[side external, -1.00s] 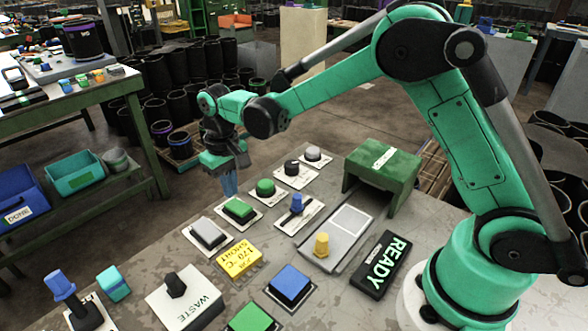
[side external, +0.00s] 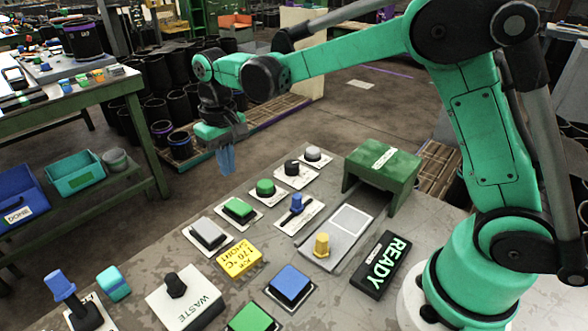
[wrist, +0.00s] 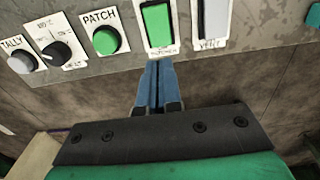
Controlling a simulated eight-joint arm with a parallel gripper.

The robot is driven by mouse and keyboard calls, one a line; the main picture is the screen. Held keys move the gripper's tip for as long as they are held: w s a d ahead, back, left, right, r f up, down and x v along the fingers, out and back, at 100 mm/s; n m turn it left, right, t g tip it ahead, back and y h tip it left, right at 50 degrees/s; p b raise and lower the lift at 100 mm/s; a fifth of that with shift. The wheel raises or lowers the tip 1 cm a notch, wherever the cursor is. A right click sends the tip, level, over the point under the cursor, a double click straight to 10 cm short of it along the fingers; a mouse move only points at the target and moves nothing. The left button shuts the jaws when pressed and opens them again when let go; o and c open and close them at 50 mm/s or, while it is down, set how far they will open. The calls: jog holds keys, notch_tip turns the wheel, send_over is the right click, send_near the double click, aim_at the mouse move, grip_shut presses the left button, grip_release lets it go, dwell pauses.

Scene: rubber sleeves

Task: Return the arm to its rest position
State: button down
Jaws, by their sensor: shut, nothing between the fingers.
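My gripper (side external: 227,160) hangs with its blue fingers pointing down, just beyond the far edge of the control table (side external: 185,285) in the side view. In the wrist view the blue fingers (wrist: 153,75) are together with nothing between them. They appear just below the green rectangular button (wrist: 157,25) in that picture, which also shows in the side view (side external: 239,208). My upper arm reaches over the table from the right.
Several black sleeves (side external: 180,140) stand on the floor behind. A green bench (side external: 75,110) stands at left.

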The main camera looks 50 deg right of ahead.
jog(key=s+d+r+t, duration=0.2)
jog(key=s+t, duration=0.1)
jog(key=s, duration=0.4)
jog(key=s+d+r+t, duration=0.2)
jog(key=s+d+t, duration=0.1)
jog(key=s, duration=0.4)
jog(key=shift+t, duration=0.6)
